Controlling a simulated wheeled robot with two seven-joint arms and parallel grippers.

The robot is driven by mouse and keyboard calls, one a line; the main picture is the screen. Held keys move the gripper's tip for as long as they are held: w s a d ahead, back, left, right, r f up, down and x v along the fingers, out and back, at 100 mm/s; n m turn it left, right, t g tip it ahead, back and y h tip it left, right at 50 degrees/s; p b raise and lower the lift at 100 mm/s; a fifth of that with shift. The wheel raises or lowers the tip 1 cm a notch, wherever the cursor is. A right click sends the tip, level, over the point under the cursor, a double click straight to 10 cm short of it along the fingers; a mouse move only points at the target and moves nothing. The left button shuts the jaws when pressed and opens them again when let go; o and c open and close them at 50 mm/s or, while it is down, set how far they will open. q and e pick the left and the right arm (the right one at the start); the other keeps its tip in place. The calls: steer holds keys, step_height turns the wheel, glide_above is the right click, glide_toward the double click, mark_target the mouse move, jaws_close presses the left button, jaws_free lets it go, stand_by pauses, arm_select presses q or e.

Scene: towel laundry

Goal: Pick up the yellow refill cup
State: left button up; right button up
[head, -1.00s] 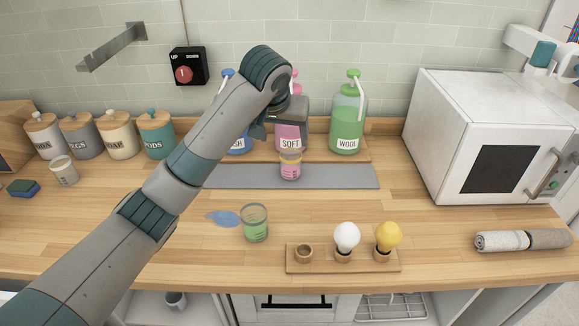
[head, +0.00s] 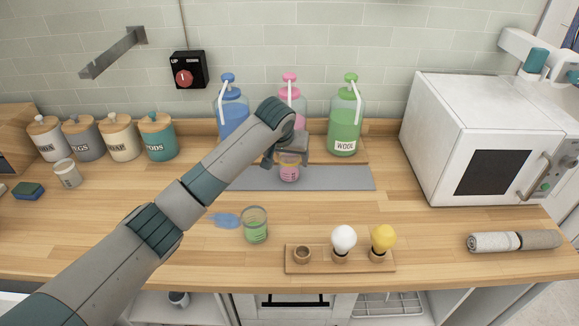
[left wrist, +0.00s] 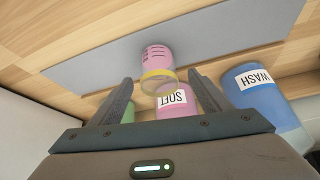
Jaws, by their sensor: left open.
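The refill cup (head: 289,172) with a yellow rim stands upright on the grey mat (head: 340,178), in front of the bottles. Its body looks pink, with dark marks. In the left wrist view the cup (left wrist: 157,52) shows its yellow rim towards me, between and beyond the fingers. My left gripper (head: 284,155) is open and empty, just above and behind the cup's top in the head view, partly hiding it. In the left wrist view the open fingers (left wrist: 161,88) are spread wider than the cup. My right gripper is not in view.
Blue (head: 232,112), pink (head: 292,92) and green (head: 345,120) pump bottles stand close behind. A green-filled glass (head: 255,225) stands in front, beside a blue spill (head: 225,220). A wooden holder (head: 320,266) with bulb-like items is nearer. The counter's right middle is clear.

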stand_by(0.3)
arm_select(q)
steer(key=shift+w+d+f+p, duration=0.1)
steer(key=shift+w+f+p, duration=0.15)
steer(key=shift+f+p, duration=0.25)
steer(key=p+x, duration=0.1)
steer(key=x, duration=0.1)
steer(key=shift+w+d+f, duration=0.1)
steer(key=shift+w+f, duration=0.05)
steer(key=shift+f, duration=0.2)
steer(key=shift+w+f, duration=0.3)
steer(key=shift+f, duration=0.3)
steer(key=c, duration=1.1)
